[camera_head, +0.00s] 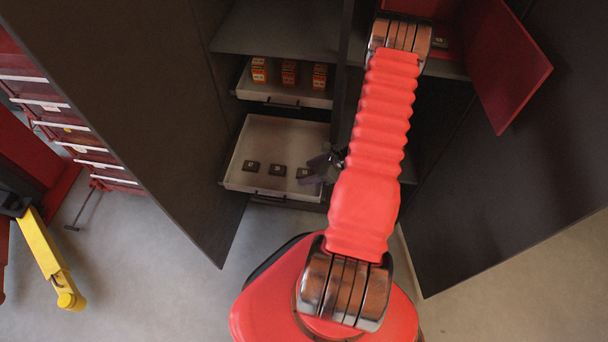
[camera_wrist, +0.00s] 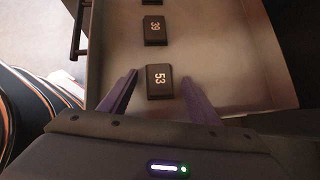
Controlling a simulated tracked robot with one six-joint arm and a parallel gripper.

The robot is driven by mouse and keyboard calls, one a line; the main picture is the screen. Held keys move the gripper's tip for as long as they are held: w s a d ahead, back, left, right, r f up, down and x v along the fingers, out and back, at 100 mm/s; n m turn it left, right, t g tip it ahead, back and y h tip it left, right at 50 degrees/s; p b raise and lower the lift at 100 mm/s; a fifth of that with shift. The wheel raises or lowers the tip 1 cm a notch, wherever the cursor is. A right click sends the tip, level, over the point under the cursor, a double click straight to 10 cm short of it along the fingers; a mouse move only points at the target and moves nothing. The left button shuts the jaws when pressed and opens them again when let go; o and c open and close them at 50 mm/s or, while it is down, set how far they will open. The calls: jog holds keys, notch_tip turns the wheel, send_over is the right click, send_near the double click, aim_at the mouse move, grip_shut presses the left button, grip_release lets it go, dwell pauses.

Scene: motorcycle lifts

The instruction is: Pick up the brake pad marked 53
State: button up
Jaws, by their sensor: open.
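The brake pad marked 53 (camera_wrist: 160,82) is a small dark block with white digits, lying flat in the light drawer (camera_wrist: 112,60). In the wrist view it sits between the two fingers of my gripper (camera_wrist: 160,90), with a gap on each side. My gripper is open and holds nothing. In the head view the pad (camera_head: 304,172) is the rightmost in a row in the lower drawer (camera_head: 262,130), and my gripper (camera_head: 322,168) is at its right.
The brake pad marked 39 (camera_wrist: 155,30) lies beside the 53 pad, and another pad (camera_wrist: 152,2) is partly cut off beyond it. An upper drawer (camera_head: 310,98) with orange boxes is above. Dark cabinet doors (camera_head: 130,100) stand open on both sides. The back of the lower drawer is bare.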

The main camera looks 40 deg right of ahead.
jog(key=shift+c, duration=0.6)
jog(key=c, duration=1.1)
